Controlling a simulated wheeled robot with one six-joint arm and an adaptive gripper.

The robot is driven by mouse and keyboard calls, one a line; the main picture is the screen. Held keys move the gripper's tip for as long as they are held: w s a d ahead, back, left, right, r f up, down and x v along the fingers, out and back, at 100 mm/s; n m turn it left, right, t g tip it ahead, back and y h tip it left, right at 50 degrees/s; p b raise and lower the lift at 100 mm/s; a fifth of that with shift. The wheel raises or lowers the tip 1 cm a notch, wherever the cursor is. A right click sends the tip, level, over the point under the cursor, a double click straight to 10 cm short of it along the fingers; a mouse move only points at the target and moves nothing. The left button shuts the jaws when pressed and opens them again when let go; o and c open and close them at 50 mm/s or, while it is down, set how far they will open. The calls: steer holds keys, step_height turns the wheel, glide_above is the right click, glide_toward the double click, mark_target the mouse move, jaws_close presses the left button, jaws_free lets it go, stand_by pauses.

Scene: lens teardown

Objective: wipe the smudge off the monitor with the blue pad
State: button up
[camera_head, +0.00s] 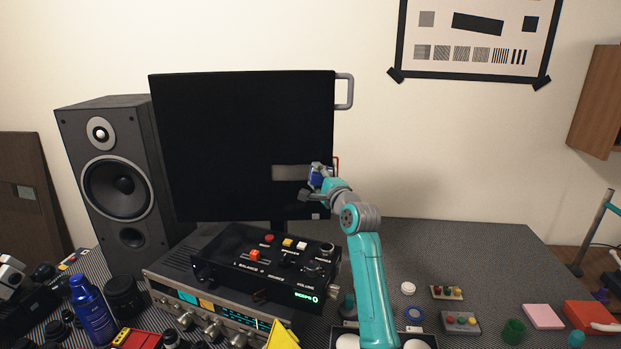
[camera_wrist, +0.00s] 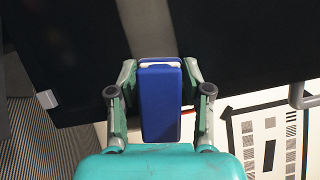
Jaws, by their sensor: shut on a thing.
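The monitor (camera_head: 235,130) is a large black screen standing behind the audio gear. A grey smudge (camera_head: 290,172) lies as a flat band on the lower right of the screen. My gripper (camera_head: 314,184) is in front of the screen's lower right, at the smudge's right end. It is shut on the blue pad (camera_head: 319,177). In the wrist view the blue pad (camera_wrist: 160,103) sits between both fingers, with a pale edge at its far end. The smudge (camera_wrist: 147,28) runs up from that end. I cannot tell whether the pad touches the screen.
A black control box (camera_head: 265,262) on a silver receiver (camera_head: 215,310) stands below the monitor. A tall speaker (camera_head: 120,185) is close on the left. A grey handle (camera_head: 346,91) juts from the monitor's right side. The table behind my arm at right is clear.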

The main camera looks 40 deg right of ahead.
mark_target(264, 173)
steer(key=shift+s+d, duration=0.3)
steer(key=shift+d, duration=0.2)
steer(key=shift+s, duration=0.1)
steer(key=shift+c, duration=0.3)
steer(key=shift+w+a, duration=0.55)
steer(key=shift+a, duration=0.1)
steer(key=shift+w+a, duration=2.3)
steer(key=shift+a, duration=0.25)
steer(key=shift+w+a, duration=2.3)
steer(key=shift+a, duration=0.2)
steer(key=shift+a+f, duration=0.1)
steer(key=shift+s+a, duration=0.95)
steer(key=shift+s, duration=0.2)
steer(key=shift+s+a, duration=0.9)
steer(key=shift+s, duration=0.2)
steer(key=shift+s+a, duration=1)
steer(key=shift+s, duration=0.1)
